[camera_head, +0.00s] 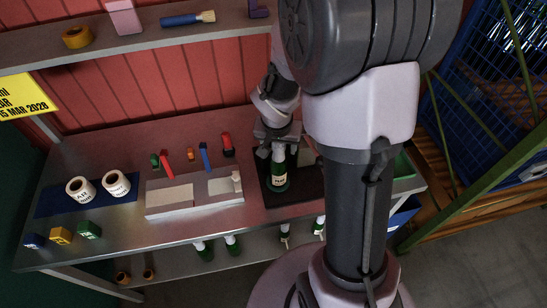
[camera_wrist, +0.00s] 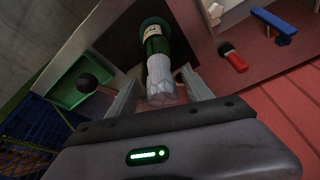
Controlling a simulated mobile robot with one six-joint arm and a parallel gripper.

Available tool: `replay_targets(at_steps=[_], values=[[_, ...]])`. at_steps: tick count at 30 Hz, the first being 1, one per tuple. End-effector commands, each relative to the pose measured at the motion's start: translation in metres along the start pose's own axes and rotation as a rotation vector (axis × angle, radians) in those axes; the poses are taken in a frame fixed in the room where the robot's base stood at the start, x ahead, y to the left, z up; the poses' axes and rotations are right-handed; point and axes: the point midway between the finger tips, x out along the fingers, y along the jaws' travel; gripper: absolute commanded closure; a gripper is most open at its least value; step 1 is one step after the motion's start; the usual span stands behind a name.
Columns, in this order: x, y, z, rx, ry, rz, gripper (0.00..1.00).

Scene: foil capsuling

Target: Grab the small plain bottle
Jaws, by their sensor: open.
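A green bottle (camera_head: 279,170) with a pale label and a whitish, foil-like neck stands on the dark mat (camera_head: 296,196) at the right of the bench. In the wrist view the bottle (camera_wrist: 156,45) points its pale neck toward my gripper (camera_wrist: 160,80). The two fingers are apart, one on each side of the neck; I cannot tell whether either touches it. In the head view my gripper (camera_head: 276,142) is at the bottle's top, partly hidden by my arm. Several small bottles (camera_head: 203,250) stand on the lower shelf; which one is plain is too small to tell.
Left of the mat is a pale block fixture (camera_head: 194,196), with red and blue tools (camera_head: 205,157) behind it. Two white label rolls (camera_head: 116,183) and coloured cubes (camera_head: 61,236) are at the left. A green tray (camera_wrist: 80,84) lies beside the mat. A shelf runs above.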

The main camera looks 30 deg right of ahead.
Motion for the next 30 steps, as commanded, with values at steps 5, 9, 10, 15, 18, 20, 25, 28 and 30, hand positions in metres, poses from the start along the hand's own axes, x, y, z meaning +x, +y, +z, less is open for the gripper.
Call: replay_targets(at_steps=[5, 9, 10, 15, 18, 20, 25, 28, 30], values=[[0.029, 0.0, 0.0, 0.0, -0.001, 0.0, 0.41], [0.029, -0.001, 0.0, 0.001, 0.0, 0.0, 0.41], [0.029, -0.001, 0.0, 0.001, 0.0, 0.0, 0.41], [0.029, -0.001, 0.0, 0.0, 0.0, 0.0, 0.64], [0.029, -0.001, 0.0, 0.0, 0.0, 0.0, 0.84], [0.029, -0.001, 0.0, 0.0, 0.0, 0.0, 0.96], [0.028, -0.001, 0.0, 0.0, 0.0, 0.0, 1.0], [0.028, -0.001, 0.0, 0.0, 0.0, 0.0, 1.0], [0.028, -0.001, 0.0, 0.0, 0.0, 0.0, 1.0]])
